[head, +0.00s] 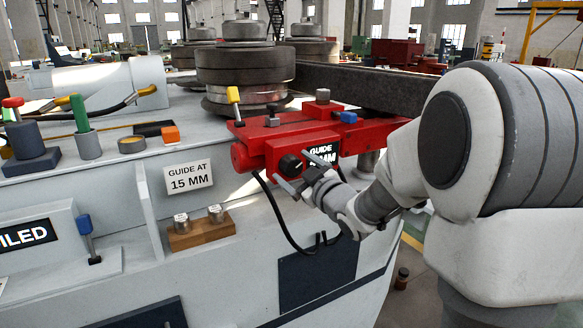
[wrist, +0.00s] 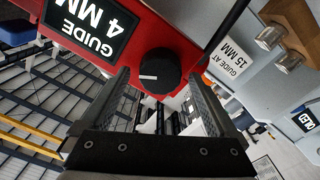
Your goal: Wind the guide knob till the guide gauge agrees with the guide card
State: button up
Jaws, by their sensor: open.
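The black round guide knob (head: 290,165) sits on the front of the red guide block (head: 254,155). In the wrist view the knob (wrist: 160,71) has a white pointer line aimed left. The guide gauge (wrist: 86,25) is a black display reading GUIDE 4 MM. In the head view the gauge (head: 321,152) is partly covered by my gripper. The white guide card (head: 188,177) reads GUIDE AT 15 MM. It also shows in the wrist view (wrist: 232,60). My gripper (head: 305,170) is open and empty. Its fingers (wrist: 160,95) point toward the knob, one on each side, apart from it.
Black cables (head: 277,215) hang below the red block. A wooden block with two metal cylinders (head: 202,231) sits on a ledge below the card. Large rollers (head: 245,66) stand behind.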

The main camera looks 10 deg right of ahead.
jog(key=shift+w, duration=0.15)
jog(key=c, duration=1.4)
